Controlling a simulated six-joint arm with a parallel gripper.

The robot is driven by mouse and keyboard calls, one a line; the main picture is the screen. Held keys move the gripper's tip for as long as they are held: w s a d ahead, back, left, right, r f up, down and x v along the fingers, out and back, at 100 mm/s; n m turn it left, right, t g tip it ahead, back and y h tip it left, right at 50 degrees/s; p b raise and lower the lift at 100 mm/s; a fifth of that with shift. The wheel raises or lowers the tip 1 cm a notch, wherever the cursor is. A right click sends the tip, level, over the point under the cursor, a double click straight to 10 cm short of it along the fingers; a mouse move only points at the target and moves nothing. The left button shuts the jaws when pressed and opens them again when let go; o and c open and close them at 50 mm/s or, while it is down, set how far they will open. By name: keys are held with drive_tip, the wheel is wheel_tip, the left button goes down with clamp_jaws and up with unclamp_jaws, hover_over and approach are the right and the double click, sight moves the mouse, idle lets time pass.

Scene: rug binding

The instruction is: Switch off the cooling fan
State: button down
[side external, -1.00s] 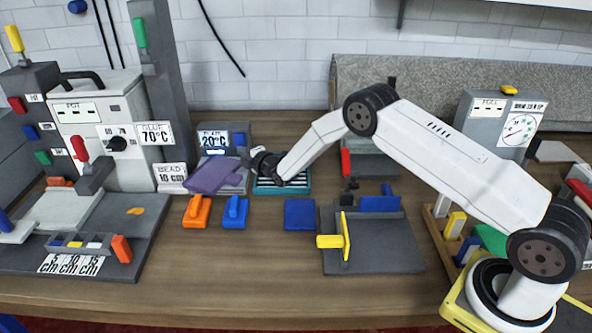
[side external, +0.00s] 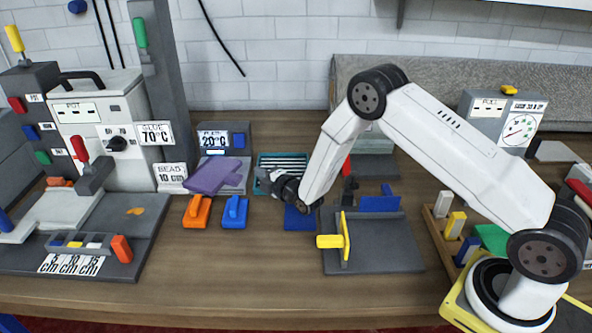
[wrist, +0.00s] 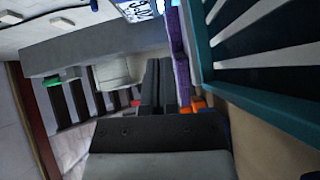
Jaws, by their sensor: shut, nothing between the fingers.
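A teal-framed grille with dark and light slats (side external: 283,160) lies on the bench behind my gripper; it may be the cooling fan. It also fills the upper right of the wrist view (wrist: 225,60). A grey box reading 20°C (side external: 213,140) stands to its left, with a blue button (side external: 239,140) on its front. My gripper (side external: 262,180) is shut and empty, pointing left near the grille's front left corner. In the wrist view its fingers (wrist: 158,82) lie side by side. Whether it touches the grille cannot be told.
A purple pad (side external: 210,176) lies on a grey plate left of my gripper. Orange (side external: 197,212) and blue (side external: 234,213) hand tools lie in front. A blue square (side external: 300,218) is partly under my wrist. A grey fixture with a yellow handle (side external: 345,238) stands to the right.

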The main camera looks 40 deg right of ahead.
drive_tip(key=shift+s+f, duration=0.15)
drive_tip(key=shift+s, duration=0.7)
drive_tip(key=shift+m+g, duration=0.3)
drive_tip(key=shift+g, duration=0.1)
drive_tip(key=shift+s+a+r, duration=0.1)
drive_tip(key=shift+r, duration=1.15)
drive_tip(key=shift+s+r, duration=0.1)
drive_tip(key=shift+r, duration=1.1)
drive_tip(key=shift+w, duration=0.15)
approach(237, 145)
drive_tip(key=shift+w+a, duration=0.75)
drive_tip(key=shift+w, duration=0.15)
drive_tip(key=shift+w+a, duration=0.7)
drive_tip(key=shift+w, duration=0.2)
drive_tip(key=shift+w+d+f, duration=0.15)
drive_tip(key=shift+w+d, duration=0.55)
drive_tip(key=shift+w+d+f, duration=0.2)
drive_tip(key=shift+w+d, duration=0.5)
drive_tip(key=shift+f, duration=0.1)
